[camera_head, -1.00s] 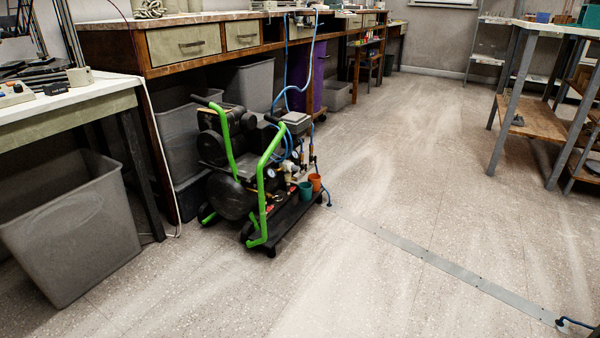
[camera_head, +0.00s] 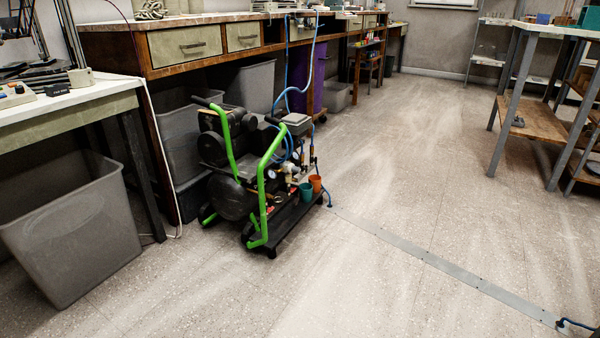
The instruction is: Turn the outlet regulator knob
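The air compressor (camera_head: 235,192) stands on the floor left of the middle, with a black tank and bright green tube handles. Its gauges, fittings and regulator parts (camera_head: 287,170) are at its right end, near a white fitting and blue hoses. The outlet regulator knob is too small to tell apart from the parts around it. A teal cup (camera_head: 306,191) and an orange cup (camera_head: 315,183) sit at that end of the compressor. My gripper is not in view.
A wooden bench (camera_head: 168,70) runs behind the compressor, with grey bins (camera_head: 180,135) beneath. A large grey bin (camera_head: 75,225) stands at the left. A metal-legged table (camera_head: 508,110) is at the right. A flat floor strip (camera_head: 430,258) crosses otherwise open floor.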

